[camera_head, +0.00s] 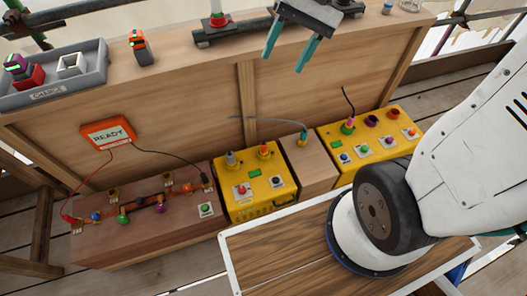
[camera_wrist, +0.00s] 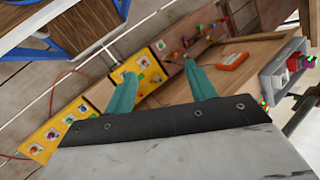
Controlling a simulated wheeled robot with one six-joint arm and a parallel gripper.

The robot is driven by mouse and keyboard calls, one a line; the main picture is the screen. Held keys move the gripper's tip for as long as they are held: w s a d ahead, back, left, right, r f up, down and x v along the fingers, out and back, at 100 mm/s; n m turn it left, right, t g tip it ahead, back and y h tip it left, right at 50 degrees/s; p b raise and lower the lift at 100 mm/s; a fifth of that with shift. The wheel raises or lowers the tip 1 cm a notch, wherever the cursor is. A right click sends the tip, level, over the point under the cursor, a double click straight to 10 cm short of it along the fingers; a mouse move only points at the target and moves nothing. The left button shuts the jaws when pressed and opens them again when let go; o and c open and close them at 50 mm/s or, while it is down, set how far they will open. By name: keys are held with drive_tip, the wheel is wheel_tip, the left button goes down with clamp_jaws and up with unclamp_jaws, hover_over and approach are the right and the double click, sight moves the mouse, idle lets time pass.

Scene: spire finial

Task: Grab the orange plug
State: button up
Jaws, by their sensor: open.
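Several orange parts show in the head view, and I cannot tell for certain which is the orange plug. One orange-topped, plug-like part (camera_head: 264,149) stands upright on the middle yellow box (camera_head: 260,205), beside a grey-topped one (camera_head: 231,158). A small orange piece (camera_head: 187,188) sits on the brown wooden board at the left. My gripper (camera_head: 286,58) is high above the bench, its teal fingers apart and empty. The fingers also show in the wrist view (camera_wrist: 160,70), with the yellow boxes beyond them. No orange part is between the fingers.
An orange READY box (camera_head: 108,134) has wires to the wooden board. A second yellow box (camera_head: 365,150) stands right, past a wooden block with a teal plug (camera_head: 303,138). A grey tray (camera_head: 85,85) and an orange-and-black block (camera_head: 139,46) are on the upper shelf.

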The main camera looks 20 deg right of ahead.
drive_tip(key=w+a+f+m+y, duration=0.1)
drive_tip(key=w+f+m+y, duration=0.2)
drive_tip(key=w+f, duration=0.55)
drive_tip(key=m+t+y, duration=0.4)
drive_tip(key=m+t, duration=0.4)
drive_tip(key=m, duration=0.6)
hover_over(264, 144)
drive_tip(key=d, duration=0.1)
wheel_tip(264, 144, down, 35)
drive_tip(key=s+d+f+m+t+h, duration=0.1)
drive_tip(key=s+f+m+t+h, duration=0.15)
drive_tip(key=f, duration=0.75)
drive_tip(key=s+d+f+m+t+h, duration=0.15)
drive_tip(key=f+m, duration=0.25)
drive_tip(key=f, duration=0.5)
drive_tip(key=shift+g, duration=0.4)
drive_tip(key=x, duration=0.6)
drive_tip(key=shift+w+d+f, duration=0.1)
drive_tip(key=shift+d+f, duration=0.05)
drive_tip(key=shift+f, duration=0.35)
drive_tip(key=shift+y, duration=0.3)
clamp_jaws()
drive_tip(key=shift+r, duration=0.1)
